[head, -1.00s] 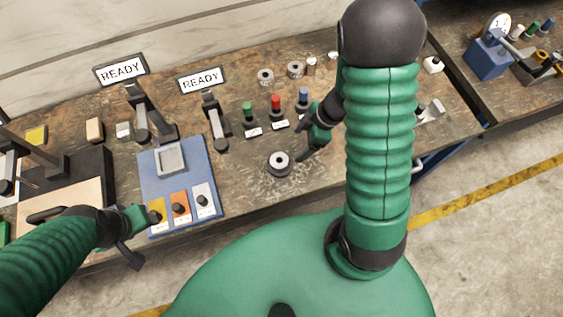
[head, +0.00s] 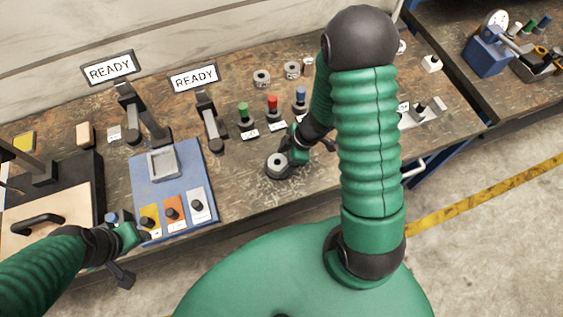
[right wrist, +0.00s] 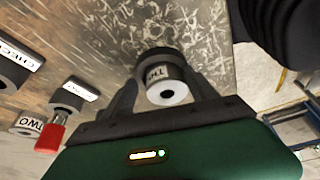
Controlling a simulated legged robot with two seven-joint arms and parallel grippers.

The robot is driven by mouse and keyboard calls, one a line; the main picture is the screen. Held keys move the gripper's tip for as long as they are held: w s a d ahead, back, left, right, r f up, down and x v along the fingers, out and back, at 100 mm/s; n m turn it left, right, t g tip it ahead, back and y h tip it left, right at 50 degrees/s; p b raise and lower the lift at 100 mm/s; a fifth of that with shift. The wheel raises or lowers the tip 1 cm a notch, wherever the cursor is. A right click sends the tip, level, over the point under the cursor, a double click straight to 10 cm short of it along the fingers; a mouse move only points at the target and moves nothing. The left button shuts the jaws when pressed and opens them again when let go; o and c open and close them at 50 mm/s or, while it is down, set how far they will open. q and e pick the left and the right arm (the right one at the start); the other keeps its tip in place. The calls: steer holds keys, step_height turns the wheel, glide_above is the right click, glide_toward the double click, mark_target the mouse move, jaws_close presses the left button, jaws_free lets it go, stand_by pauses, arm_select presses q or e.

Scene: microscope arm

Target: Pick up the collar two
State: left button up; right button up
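A grey-white collar with a dark base (head: 277,163) stands on the bench, and my right gripper (head: 292,160) is at its right side. In the right wrist view this collar (right wrist: 166,91) sits between the open fingers of my right gripper (right wrist: 163,97), with a small gap on the sides. Its label is upside down and I cannot read it fully. Another collar (right wrist: 28,124), labelled TWO, shows at the left of that view. Two collars (head: 262,78) (head: 292,69) stand at the back of the bench. My left gripper (head: 124,252) is open and empty at the front left.
Green, red and blue knobbed posts (head: 272,105) stand behind the collar. A blue board (head: 172,214) with coloured cards lies to the left. Two READY signs (head: 194,77) stand behind.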

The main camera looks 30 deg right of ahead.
steer(key=shift+w+a+r, duration=0.1)
steer(key=shift+a+r, duration=0.05)
steer(key=shift+a, duration=0.45)
steer(key=shift+a+r, duration=0.1)
steer(key=shift+a, duration=0.45)
steer(key=c, duration=0.5)
steer(key=shift+a, duration=0.15)
steer(key=shift+c, duration=2.3)
steer(key=shift+d+f, duration=0.1)
steer(key=shift+d, duration=0.25)
steer(key=shift+c, duration=1.2)
steer(key=shift+d, duration=0.35)
jaws_close()
arm_select(q)
steer(key=shift+a+f, duration=0.1)
steer(key=shift+a, duration=0.4)
